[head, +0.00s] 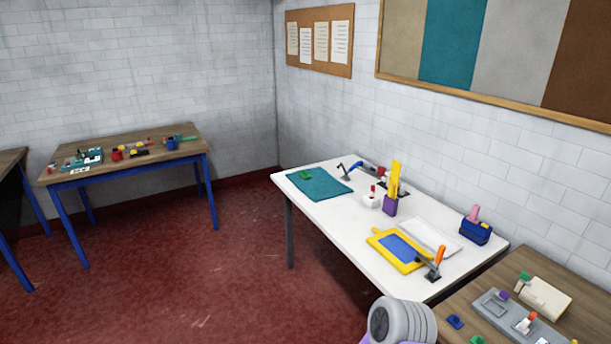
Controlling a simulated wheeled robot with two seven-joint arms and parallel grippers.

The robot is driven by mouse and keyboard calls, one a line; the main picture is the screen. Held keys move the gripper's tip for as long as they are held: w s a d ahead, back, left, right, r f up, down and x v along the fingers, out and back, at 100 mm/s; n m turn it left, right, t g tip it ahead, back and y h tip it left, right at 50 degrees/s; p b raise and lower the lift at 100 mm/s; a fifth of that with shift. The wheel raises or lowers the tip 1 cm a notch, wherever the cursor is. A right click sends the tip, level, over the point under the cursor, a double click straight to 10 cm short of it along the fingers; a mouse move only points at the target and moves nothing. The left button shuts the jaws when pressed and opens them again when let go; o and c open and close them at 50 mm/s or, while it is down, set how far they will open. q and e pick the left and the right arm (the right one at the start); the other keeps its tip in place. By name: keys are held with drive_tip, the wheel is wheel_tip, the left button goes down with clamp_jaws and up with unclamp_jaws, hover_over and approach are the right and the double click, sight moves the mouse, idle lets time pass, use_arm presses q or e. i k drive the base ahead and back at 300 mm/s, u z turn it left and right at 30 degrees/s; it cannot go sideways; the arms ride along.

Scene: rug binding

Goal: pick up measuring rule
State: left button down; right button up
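A tall flat yellow strip (395,179) stands upright in a purple holder (390,205) on the white table (330,228). It looks like the measuring rule, but its markings are too small to read. Neither of my grippers is in view. A rounded grey part at the bottom, right of centre, looks like part of my own arm; no fingers show on it.
On the white table are a teal mat (318,186), a white pot (371,201), a yellow-framed blue board (402,251), an orange-handled tool (437,262) and a dark blue block (476,232). A wooden table (478,315) adjoins at right. Red floor (215,275) lies open at left.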

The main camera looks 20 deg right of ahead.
sight(395, 168)
drive_tip(key=u, duration=0.45)
drive_tip(key=i, duration=1.85)
drive_tip(key=z, duration=0.3)
